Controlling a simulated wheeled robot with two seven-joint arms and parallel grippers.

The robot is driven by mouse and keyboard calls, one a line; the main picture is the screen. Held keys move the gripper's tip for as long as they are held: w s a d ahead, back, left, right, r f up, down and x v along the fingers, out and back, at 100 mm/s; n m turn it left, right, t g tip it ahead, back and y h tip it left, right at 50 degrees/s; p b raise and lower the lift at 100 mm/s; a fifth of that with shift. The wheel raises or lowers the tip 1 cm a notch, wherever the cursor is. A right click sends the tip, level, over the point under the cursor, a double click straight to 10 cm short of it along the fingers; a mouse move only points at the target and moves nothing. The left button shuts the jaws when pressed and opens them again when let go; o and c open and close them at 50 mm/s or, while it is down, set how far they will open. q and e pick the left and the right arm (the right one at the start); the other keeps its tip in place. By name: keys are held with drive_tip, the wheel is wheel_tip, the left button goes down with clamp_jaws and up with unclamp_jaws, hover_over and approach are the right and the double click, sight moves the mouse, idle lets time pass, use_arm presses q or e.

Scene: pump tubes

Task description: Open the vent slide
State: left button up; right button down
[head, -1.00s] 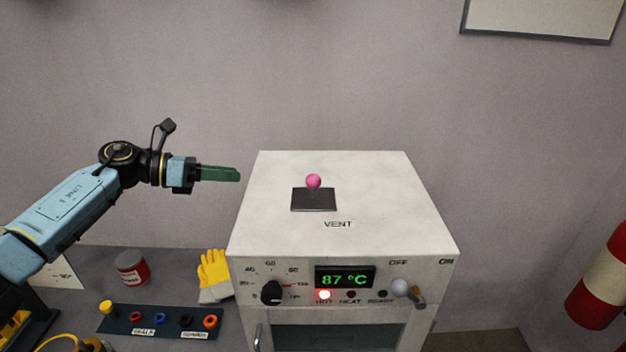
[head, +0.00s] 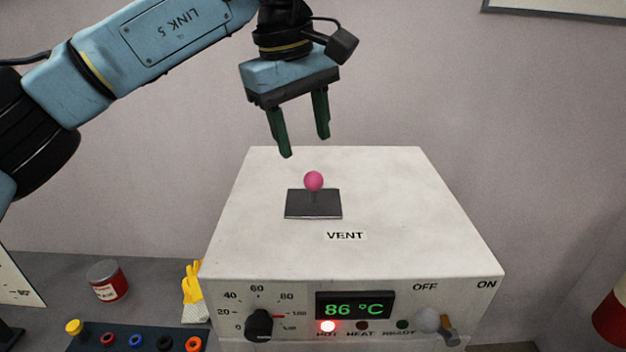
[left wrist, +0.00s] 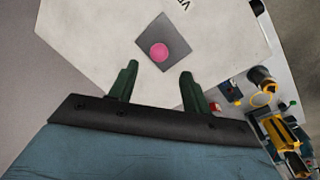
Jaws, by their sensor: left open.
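The vent slide is a dark grey plate (head: 300,207) on top of the white oven box (head: 400,200), with a pink ball knob (head: 313,181) on a short stem. The VENT label (head: 345,236) is in front of it. My left gripper (head: 304,147) is open and empty, pointing down above the rear of the box top, behind and above the knob. In the left wrist view, the pink knob (left wrist: 159,52) and the dark plate (left wrist: 175,40) lie beyond the open fingers (left wrist: 158,75), not touching them. My right gripper is not in view.
The oven front has a dial (head: 259,324), a display (head: 354,305) reading 86 °C, a red HOT light (head: 328,327) and a lever knob (head: 427,320) at the right. A red can (head: 107,281), yellow glove (head: 192,285) and seal tray (head: 125,348) stand left. The box top is otherwise clear.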

sight(312, 172)
use_arm(q)
drive_tip(key=f, duration=0.3)
drive_tip(key=d+f, duration=0.1)
drive_tip(key=f, duration=0.2)
drive_tip(key=w+f, duration=0.1)
drive_tip(key=f, duration=0.2)
drive_tip(key=shift+w+d, duration=0.1)
drive_tip(key=shift+d, duration=0.15)
clamp_jaws()
